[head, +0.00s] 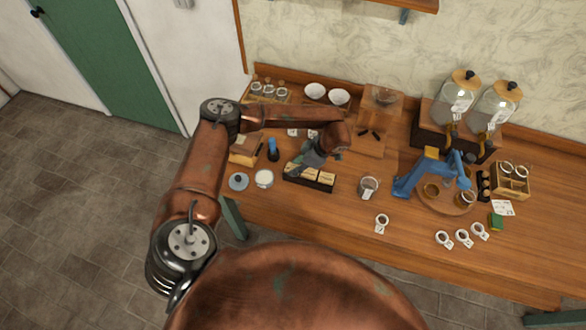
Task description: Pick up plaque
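A dark tray (309,182) on the wooden table holds a row of small cream rectangular pieces (326,178) with faint marks. They look like plaques, but I cannot tell which one the task means. My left gripper (298,166) comes in from the upper right of the tray and points down at its left part. Its fingers are small and dark here, and I cannot tell whether they touch a piece or are open or shut. The gripper hides part of the tray's back. My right gripper is not in view.
A blue stand (427,172), a glass jar (368,187) and several white-tagged rings (444,239) stand to the right. A white-topped jar (264,178) and a grey lid (238,182) are left of the tray. Two glass dispensers (497,104) stand at the back.

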